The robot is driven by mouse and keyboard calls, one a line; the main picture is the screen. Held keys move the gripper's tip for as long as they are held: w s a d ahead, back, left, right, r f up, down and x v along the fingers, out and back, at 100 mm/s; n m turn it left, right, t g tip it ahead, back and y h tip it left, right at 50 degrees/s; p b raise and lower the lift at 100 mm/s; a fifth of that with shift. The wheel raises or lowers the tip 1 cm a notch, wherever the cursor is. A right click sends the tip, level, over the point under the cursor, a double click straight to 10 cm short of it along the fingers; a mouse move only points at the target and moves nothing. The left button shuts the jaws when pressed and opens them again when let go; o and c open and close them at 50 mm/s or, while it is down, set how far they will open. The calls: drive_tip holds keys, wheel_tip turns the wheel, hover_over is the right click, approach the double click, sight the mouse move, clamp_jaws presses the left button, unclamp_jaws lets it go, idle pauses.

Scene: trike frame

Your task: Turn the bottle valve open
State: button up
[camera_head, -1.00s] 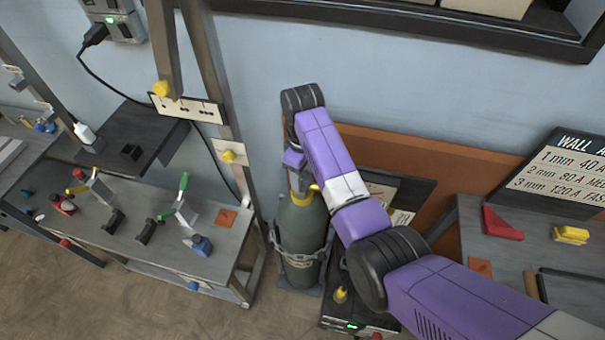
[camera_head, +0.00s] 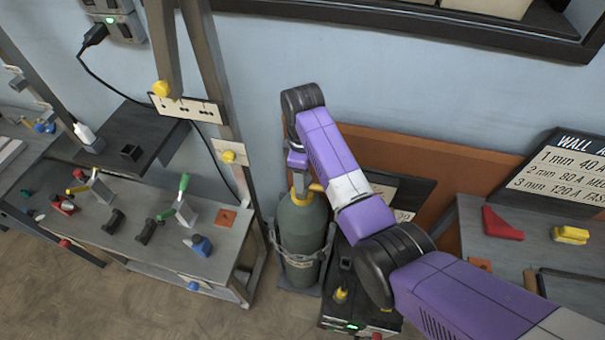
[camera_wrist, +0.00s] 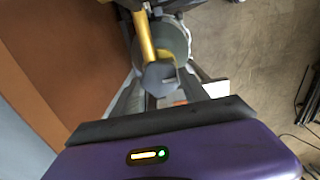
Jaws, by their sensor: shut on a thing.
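The grey-green gas bottle (camera_head: 302,232) stands upright against the wall, held by a chain. Its yellow valve fitting (camera_head: 315,187) shows at the top, partly behind my arm. In the wrist view a yellow stem (camera_wrist: 146,38) runs down to a dark grey knob (camera_wrist: 160,77), the bottle valve, with the round bottle top (camera_wrist: 178,42) behind it. My gripper (camera_head: 299,190) points down over the bottle's top and is shut on the valve. The fingertips' contact is small and partly hidden in both views.
A grey bench (camera_head: 170,235) with clamps and small tools stands left of the bottle. A dark machine (camera_head: 350,315) with a green light sits at its right. A right-hand bench (camera_head: 500,250) holds red and yellow blocks. Brown panel and blue wall lie behind.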

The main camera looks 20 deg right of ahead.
drive_tip(key=o, duration=1.4)
drive_tip(key=shift+c, duration=0.2)
drive_tip(key=shift+r, duration=0.1)
drive_tip(key=shift+r+b, duration=0.4)
drive_tip(key=shift+r, duration=3.5)
